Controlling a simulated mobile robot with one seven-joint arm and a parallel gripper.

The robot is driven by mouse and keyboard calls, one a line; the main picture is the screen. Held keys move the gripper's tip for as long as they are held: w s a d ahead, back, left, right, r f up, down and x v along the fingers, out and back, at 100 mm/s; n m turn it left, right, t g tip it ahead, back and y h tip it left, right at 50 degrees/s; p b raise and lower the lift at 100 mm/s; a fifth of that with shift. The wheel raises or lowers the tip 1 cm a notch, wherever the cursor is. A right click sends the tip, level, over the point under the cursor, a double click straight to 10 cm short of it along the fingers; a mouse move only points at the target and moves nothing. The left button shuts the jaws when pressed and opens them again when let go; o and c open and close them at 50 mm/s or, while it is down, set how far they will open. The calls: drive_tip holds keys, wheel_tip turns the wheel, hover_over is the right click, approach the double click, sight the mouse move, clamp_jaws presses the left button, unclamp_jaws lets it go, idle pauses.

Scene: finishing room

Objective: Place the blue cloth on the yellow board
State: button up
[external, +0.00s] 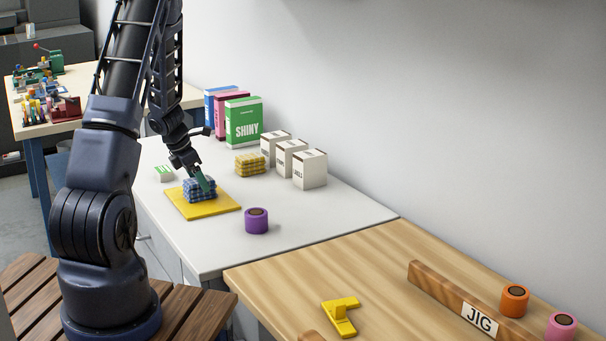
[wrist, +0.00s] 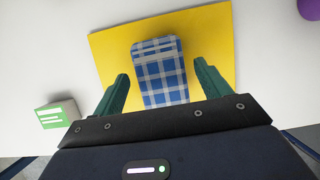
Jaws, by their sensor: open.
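The blue checked cloth (external: 199,190) is a folded stack lying on the yellow board (external: 225,207) on the white counter. In the wrist view the cloth (wrist: 160,75) lies within the edges of the yellow board (wrist: 112,45). My gripper (external: 202,178) is at the cloth in the external view. In the wrist view its green fingers (wrist: 163,85) are apart, one on each side of the cloth, with yellow showing between each finger and the cloth. The near end of the cloth is hidden by my gripper's body.
A small white and green box (external: 164,174) stands left of the board, and a purple roll (external: 256,220) right of it. A yellow checked cloth (external: 250,163), white boxes (external: 310,169) and a green SHINY box (external: 243,122) stand behind. The counter's front right is clear.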

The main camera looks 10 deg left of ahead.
drive_tip(key=v, duration=1.1)
drive_tip(key=s+d+r+m, duration=0.6)
drive_tip(key=s+r+m, duration=0.1)
drive_tip(key=r, duration=0.4)
drive_tip(key=s+d+r+m+y, duration=0.1)
drive_tip(key=s+r+m, duration=0.3)
drive_tip(key=s, duration=0.6)
drive_tip(key=s+d+r+m+t+y, duration=0.1)
drive_tip(key=s+d+r+m, duration=0.2)
drive_tip(key=s+m, duration=0.6)
drive_tip(key=s+d+r+m+y, duration=0.1)
drive_tip(key=s+d+r+m, duration=0.1)
drive_tip(key=s+r+m, duration=0.5)
drive_tip(key=s, duration=0.4)
